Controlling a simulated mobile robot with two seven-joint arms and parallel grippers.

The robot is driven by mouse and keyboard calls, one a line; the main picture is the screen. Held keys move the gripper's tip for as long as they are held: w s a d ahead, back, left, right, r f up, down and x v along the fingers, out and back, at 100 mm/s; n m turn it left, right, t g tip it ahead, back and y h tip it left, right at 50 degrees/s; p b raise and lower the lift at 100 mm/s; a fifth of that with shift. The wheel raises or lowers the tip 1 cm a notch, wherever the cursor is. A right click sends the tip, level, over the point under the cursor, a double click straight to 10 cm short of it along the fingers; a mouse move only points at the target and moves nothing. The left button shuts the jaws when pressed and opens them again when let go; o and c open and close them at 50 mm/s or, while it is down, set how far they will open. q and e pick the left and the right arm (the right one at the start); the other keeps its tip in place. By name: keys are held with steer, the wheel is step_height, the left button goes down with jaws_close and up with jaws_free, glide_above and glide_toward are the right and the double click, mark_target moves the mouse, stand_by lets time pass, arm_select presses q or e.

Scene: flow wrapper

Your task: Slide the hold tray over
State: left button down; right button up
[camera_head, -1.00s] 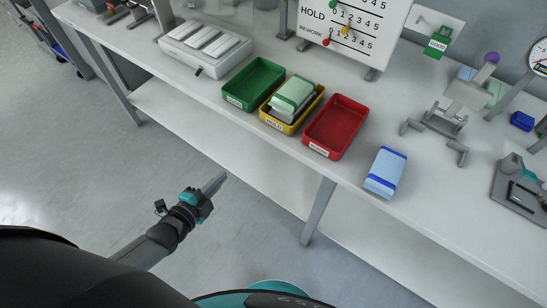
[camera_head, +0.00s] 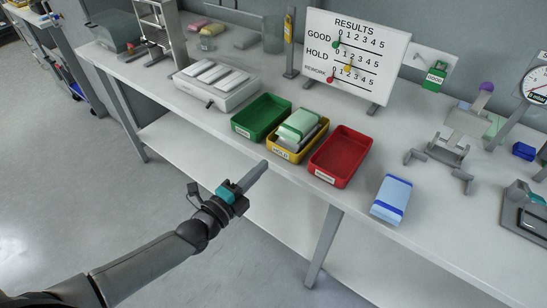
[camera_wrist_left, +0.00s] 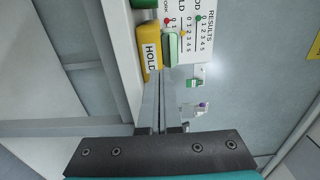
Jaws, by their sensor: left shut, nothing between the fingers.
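The yellow hold tray (camera_head: 284,155) stands on the bench between the green tray and the red tray. A light green packet (camera_head: 298,123) lies in it, on top of a greyish one. In the left wrist view the hold tray (camera_wrist_left: 152,31) shows with its HOLD label, beyond my fingertips. My left gripper (camera_head: 262,165) is shut and empty, in front of the bench edge and short of the tray, apart from it. Its long fingers (camera_wrist_left: 158,95) lie together in the left wrist view. My right gripper is in neither view.
The green tray (camera_head: 238,131) is close on the left and the red tray (camera_head: 318,175) close on the right. A blue-and-white packet (camera_head: 391,199) lies right of the red tray. The results board (camera_head: 372,35) stands behind. A white holder (camera_head: 222,98) stands further left.

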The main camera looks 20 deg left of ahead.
mark_target(281, 148)
arm_select(q)
steer(key=shift+b+x, duration=0.65)
steer(key=shift+x, duration=2.25)
